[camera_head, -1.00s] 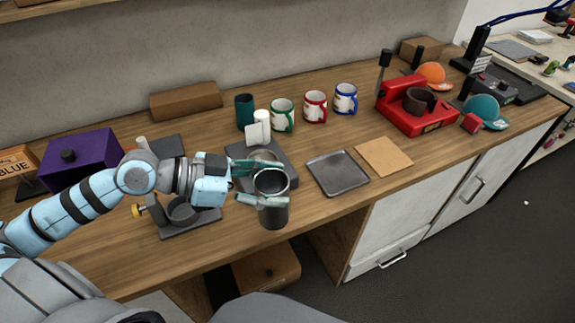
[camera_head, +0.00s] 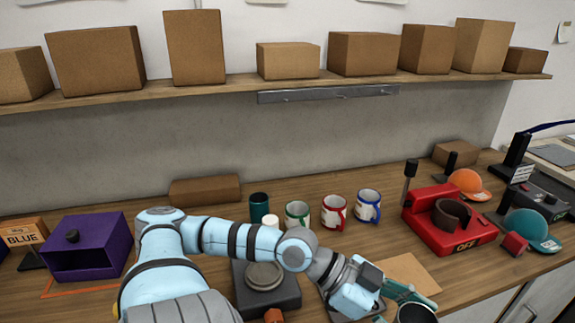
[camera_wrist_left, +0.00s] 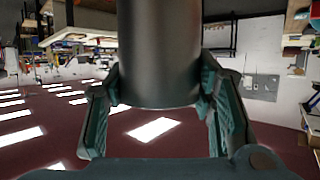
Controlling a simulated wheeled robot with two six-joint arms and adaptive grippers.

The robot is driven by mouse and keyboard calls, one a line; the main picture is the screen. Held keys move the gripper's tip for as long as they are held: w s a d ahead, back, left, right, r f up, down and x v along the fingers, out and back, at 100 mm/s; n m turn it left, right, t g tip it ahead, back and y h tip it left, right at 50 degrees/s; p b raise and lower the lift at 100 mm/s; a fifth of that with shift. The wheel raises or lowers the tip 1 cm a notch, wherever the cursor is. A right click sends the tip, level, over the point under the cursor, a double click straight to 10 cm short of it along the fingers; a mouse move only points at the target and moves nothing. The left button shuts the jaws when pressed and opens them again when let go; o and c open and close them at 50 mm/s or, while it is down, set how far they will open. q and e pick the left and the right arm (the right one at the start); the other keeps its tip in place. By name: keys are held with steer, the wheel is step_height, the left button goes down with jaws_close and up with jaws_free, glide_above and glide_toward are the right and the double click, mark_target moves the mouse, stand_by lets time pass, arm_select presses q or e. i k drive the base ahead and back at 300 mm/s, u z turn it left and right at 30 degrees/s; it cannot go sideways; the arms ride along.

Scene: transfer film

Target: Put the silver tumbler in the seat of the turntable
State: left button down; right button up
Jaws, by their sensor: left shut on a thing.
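The silver tumbler (camera_head: 418,314) shows only its rim and dark inside at the bottom edge of the head view. Its grey metal body (camera_wrist_left: 160,55) fills the upper middle of the left wrist view. My left gripper (camera_head: 405,304) is shut on the tumbler, with teal fingers (camera_wrist_left: 160,105) on both sides of it. A dark base with a round grey disc (camera_head: 265,276), seemingly the turntable, stands on the counter left of the gripper. My left forearm passes close by it. My right gripper is not in view.
Several mugs (camera_head: 334,212) and a dark green cup (camera_head: 259,207) stand behind the arm. A red press (camera_head: 447,222) and caps (camera_head: 530,229) are at the right. A purple box (camera_head: 87,247) is at the left. A brown mat (camera_head: 408,272) lies near the gripper. A shelf of boxes (camera_head: 288,60) is above.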

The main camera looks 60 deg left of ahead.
mark_target(264, 273)
steer(key=i, duration=1.4)
steer(key=u, duration=2.8)
